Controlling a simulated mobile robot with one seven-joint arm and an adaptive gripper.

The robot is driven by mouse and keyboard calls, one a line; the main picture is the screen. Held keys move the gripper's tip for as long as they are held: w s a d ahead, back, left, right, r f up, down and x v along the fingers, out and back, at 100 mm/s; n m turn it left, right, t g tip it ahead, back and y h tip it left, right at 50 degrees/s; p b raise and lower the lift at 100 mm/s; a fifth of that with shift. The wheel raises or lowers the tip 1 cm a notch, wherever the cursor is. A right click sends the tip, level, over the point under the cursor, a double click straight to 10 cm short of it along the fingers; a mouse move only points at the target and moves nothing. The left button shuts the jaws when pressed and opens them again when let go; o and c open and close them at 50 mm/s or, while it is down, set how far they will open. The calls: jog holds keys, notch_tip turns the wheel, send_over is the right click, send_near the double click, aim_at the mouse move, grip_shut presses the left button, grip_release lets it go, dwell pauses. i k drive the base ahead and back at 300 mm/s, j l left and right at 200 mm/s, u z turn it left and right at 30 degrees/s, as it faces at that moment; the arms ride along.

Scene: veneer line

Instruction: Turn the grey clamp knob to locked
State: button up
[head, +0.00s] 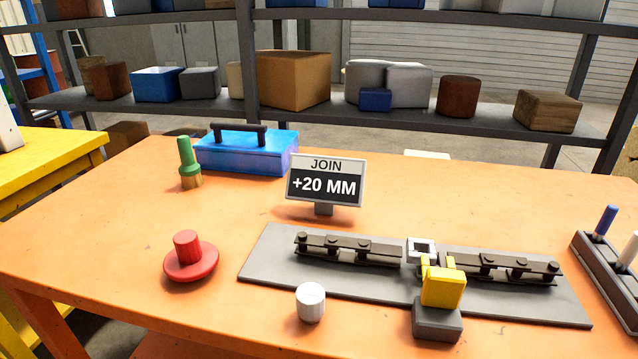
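A short light grey to white cylinder (311,303) stands at the front of the orange table, by the front edge of a flat grey plate (270,262). It may be the clamp knob, but no lock mark or pointer shows on it. On the plate lie two dark chain-like strips, one left (350,250) and one right (500,268). A light grey square frame piece (422,247) sits between their inner ends. A yellow block with prongs (443,286) on a dark grey base (437,322) stands in front of it and partly hides the join. My gripper is not in view.
A sign reading "JOIN +20 MM" (325,184) stands behind the plate. A red knob on a disc (190,260), a green-and-brass tool (189,165) and a blue toolbox (248,152) are left. A dark rack with pens (606,268) is right. The table's front left is clear.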

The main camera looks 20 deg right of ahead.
aim_at(310, 296)
jog(key=k+l+z, duration=0.1)
jog(key=k+z, duration=0.25)
jog(key=k+l+z, duration=0.35)
jog(key=k, duration=0.15)
jog(key=j, duration=0.1)
